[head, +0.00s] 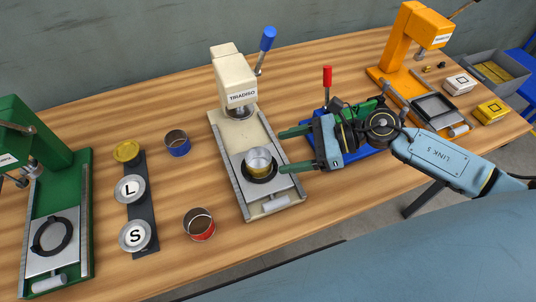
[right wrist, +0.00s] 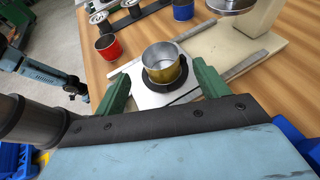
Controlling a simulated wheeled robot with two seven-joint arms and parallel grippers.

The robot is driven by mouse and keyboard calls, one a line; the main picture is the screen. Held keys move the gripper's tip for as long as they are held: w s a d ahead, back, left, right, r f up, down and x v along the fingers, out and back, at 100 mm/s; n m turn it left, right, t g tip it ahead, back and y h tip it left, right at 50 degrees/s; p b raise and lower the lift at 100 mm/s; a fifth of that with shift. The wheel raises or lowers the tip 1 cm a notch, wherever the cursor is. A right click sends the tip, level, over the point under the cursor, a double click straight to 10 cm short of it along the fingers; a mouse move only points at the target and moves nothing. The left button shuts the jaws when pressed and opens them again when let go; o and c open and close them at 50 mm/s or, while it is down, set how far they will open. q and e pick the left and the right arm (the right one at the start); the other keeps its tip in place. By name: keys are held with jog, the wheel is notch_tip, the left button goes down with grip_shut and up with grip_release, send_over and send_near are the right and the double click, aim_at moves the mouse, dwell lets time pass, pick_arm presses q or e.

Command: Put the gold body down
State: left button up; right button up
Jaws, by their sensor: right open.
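The gold body (head: 258,165) is an open round tin. It stands upright in the black ring on the sliding plate of the cream TRIADISO press (head: 236,92). It also shows in the right wrist view (right wrist: 162,64), between and ahead of the green fingers. My right gripper (head: 283,151) is open, its fingertips just to the right of the tin in the head view. I see no finger touching the tin. My left gripper is not in the head view; an arm at the left of the right wrist view (right wrist: 45,72) shows no clear jaws.
A blue tin (head: 177,143) and a red tin (head: 200,224) stand left of the cream press. A dark rack (head: 143,212) holds round lids marked L and S and a gold lid. A green press (head: 40,190) stands at left, an orange press (head: 405,50) at right.

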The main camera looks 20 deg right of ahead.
jog(key=shift+v, duration=1.6)
